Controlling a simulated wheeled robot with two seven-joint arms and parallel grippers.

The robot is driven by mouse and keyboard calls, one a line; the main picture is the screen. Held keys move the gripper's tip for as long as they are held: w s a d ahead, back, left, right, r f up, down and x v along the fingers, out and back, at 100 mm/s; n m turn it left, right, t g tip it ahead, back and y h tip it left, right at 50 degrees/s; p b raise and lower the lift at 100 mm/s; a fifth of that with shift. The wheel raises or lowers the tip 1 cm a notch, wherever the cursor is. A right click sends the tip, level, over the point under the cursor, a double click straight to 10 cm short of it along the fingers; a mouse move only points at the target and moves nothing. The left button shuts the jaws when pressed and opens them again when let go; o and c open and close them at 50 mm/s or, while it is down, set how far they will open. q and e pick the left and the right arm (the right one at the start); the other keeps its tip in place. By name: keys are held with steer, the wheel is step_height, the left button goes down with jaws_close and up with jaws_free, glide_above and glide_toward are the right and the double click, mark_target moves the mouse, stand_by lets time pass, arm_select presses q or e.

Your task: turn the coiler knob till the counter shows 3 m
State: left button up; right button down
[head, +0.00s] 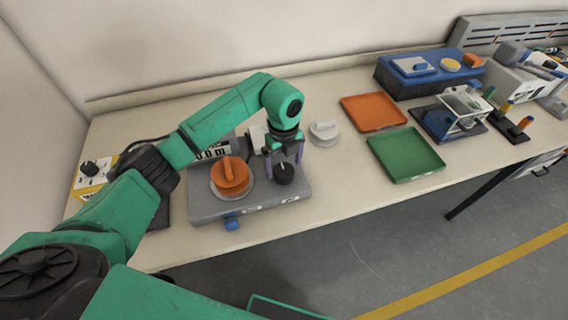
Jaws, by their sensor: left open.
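The coiler (205,205) is a grey flat unit near the table's front edge. It carries an orange spool (230,175) on a pale disc and a black round knob (285,174) to the right of it. Its counter display (213,152) stands behind the spool, partly covered by my arm; it seems to read 0.0 m. My left gripper (284,158) points down over the black knob, open, its purple fingers to either side of the knob's top. I cannot tell whether they touch it. My right gripper is not in view.
A blue knob (231,222) sticks out at the coiler's front. A white round lidded piece (324,132) lies to the right, then an orange tray (373,112) and a green tray (405,154). A blue box (430,72) and a clear-walled device (450,115) stand further right.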

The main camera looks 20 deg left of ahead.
arm_select(q)
steer(key=shift+f, duration=0.65)
steer(key=shift+s+f, duration=0.15)
steer(key=shift+f, duration=0.2)
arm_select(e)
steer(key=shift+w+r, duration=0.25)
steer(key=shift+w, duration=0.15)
arm_select(q)
steer(key=shift+c, duration=0.3)
steer(key=c, duration=1.3)
steer(key=shift+o, duration=0.2)
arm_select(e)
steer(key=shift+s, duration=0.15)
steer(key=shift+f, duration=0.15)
